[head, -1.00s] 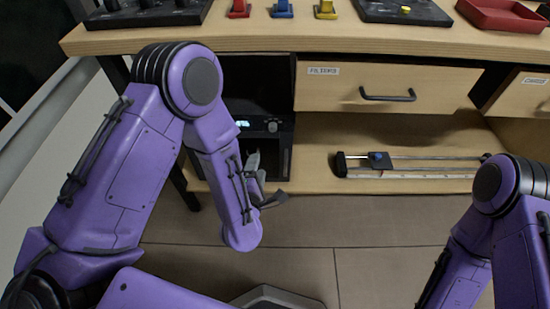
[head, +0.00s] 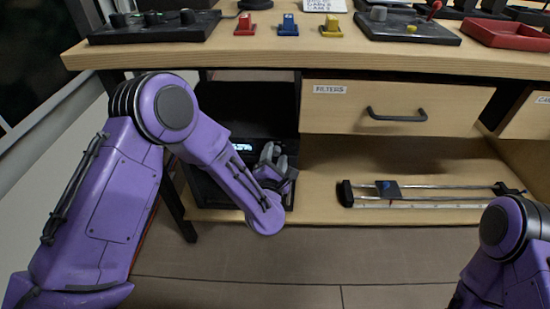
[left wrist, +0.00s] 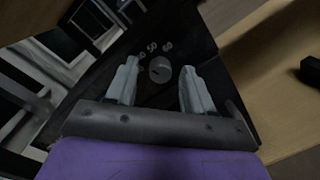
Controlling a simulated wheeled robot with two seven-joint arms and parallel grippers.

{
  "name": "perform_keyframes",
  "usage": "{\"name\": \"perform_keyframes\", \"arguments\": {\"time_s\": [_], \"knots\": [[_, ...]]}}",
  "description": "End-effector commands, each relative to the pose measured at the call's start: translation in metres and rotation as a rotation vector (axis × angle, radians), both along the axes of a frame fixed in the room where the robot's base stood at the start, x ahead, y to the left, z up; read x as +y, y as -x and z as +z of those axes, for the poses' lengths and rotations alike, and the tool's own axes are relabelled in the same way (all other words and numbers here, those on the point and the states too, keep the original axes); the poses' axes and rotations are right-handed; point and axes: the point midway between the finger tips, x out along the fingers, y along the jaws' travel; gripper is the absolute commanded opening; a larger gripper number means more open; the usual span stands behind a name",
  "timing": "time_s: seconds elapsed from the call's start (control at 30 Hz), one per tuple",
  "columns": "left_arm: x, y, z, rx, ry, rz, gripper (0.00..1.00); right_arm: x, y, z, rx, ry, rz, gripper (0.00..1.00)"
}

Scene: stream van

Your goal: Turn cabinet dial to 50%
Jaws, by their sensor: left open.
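The dark cabinet (head: 225,188) stands on the lower shelf, left of the drawer, with a small lit display (head: 242,147). In the left wrist view, its round grey dial (left wrist: 160,69) sits on a black panel with pale numbers beside it, apparently including 50 and 60. I cannot clearly read where the dial points. My left gripper (head: 275,160) is at the cabinet front and hides the dial in the head view. In the left wrist view, its two open fingers (left wrist: 158,82) stand either side of the dial; I cannot tell whether they touch it. My right gripper is out of view.
A drawer labelled FILTERS (head: 350,112) with a black handle is right of the cabinet. A slider rail (head: 430,192) lies on the shelf (head: 325,170). Control panels, coloured switches and a red tray (head: 510,33) stand on the bench top. A black leg is left of the cabinet.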

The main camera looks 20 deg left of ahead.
Motion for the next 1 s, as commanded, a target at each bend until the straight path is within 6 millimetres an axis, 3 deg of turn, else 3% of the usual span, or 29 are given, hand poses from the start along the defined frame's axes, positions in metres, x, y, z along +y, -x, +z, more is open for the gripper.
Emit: {"name": "perform_keyframes", "arguments": {"time_s": [0.1, 0.27, 0.67, 1.0], "knots": [[0.000, 0.000, 0.000, 0.000, 0.000, 0.000, 0.52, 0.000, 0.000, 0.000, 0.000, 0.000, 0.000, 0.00], [0.000, 0.000, 0.000, 0.002, -0.001, 0.000, 0.00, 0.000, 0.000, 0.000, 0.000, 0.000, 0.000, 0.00], [0.000, 0.001, 0.001, 0.018, -0.058, -0.001, 0.00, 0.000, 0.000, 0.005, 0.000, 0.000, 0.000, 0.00], [-0.001, 0.001, 0.002, 0.086, -0.289, 0.000, 0.00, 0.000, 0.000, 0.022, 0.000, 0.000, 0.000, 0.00]]}}
